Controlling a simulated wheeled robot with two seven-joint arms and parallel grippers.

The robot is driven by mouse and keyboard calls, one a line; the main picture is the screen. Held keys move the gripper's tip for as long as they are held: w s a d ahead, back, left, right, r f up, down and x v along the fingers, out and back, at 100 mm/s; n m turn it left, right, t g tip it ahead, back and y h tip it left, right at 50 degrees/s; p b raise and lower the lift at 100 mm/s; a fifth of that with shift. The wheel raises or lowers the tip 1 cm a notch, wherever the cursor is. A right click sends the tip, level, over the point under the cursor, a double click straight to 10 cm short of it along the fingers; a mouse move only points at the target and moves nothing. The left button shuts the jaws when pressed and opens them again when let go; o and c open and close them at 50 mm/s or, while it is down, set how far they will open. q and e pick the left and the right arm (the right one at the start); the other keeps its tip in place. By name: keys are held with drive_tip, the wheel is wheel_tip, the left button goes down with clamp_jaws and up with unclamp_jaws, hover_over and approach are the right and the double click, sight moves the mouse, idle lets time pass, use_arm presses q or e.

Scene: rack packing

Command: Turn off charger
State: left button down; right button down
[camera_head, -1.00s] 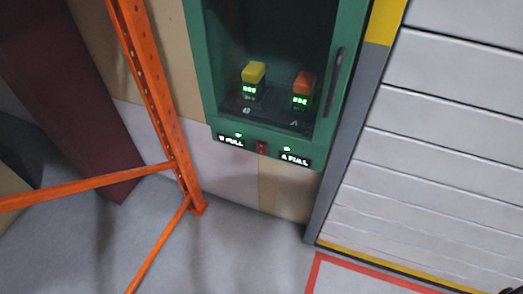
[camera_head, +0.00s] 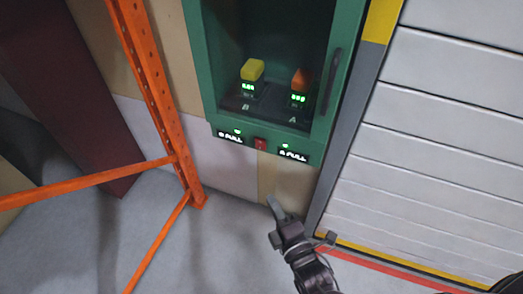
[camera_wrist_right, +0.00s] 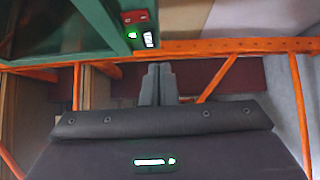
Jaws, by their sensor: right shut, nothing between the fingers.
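The green charger cabinet (camera_head: 210,70) hangs on the wall in the head view. Inside it a yellow-topped battery (camera_head: 252,70) and an orange-topped battery (camera_head: 300,80) stand in slots marked B and A. A small red switch (camera_head: 260,143) sits on the lower front panel between two lit "FULL" labels. The switch also shows in the right wrist view (camera_wrist_right: 135,16), near a green light. My right gripper (camera_head: 273,202) is shut and empty, below the switch and apart from it. Its closed fingers show in the right wrist view (camera_wrist_right: 158,72). My left gripper is not in view.
An orange rack upright (camera_head: 160,100) with braces stands left of the cabinet. A grey slatted shutter (camera_head: 440,130) with a grey and yellow post is on the right. The cabinet's door handle (camera_head: 332,82) is dark. Floor below is clear apart from painted lines.

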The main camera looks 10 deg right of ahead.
drive_tip(key=r, duration=0.3)
drive_tip(key=shift+s+a+r+n+t, duration=0.1)
drive_tip(key=shift+a+r+n+t, duration=0.1)
drive_tip(key=shift+r+n+t, duration=0.2)
drive_tip(key=p, duration=0.2)
approach(257, 141)
drive_tip(key=w+a, duration=0.2)
drive_tip(key=a, duration=0.2)
drive_tip(key=shift+w+d+r+p, duration=0.1)
drive_tip(key=shift+w+d, duration=0.25)
drive_tip(key=shift+w, duration=0.3)
drive_tip(key=shift+w+d+p, duration=0.15)
drive_tip(key=shift+w+d, duration=0.25)
drive_tip(key=shift+w, duration=0.25)
drive_tip(key=shift+w+d+r+p, duration=0.1)
drive_tip(key=shift+w+d, duration=0.25)
drive_tip(key=shift+w, duration=0.25)
drive_tip(key=shift+w+d+r, duration=0.15)
drive_tip(key=shift+w, duration=0.05)
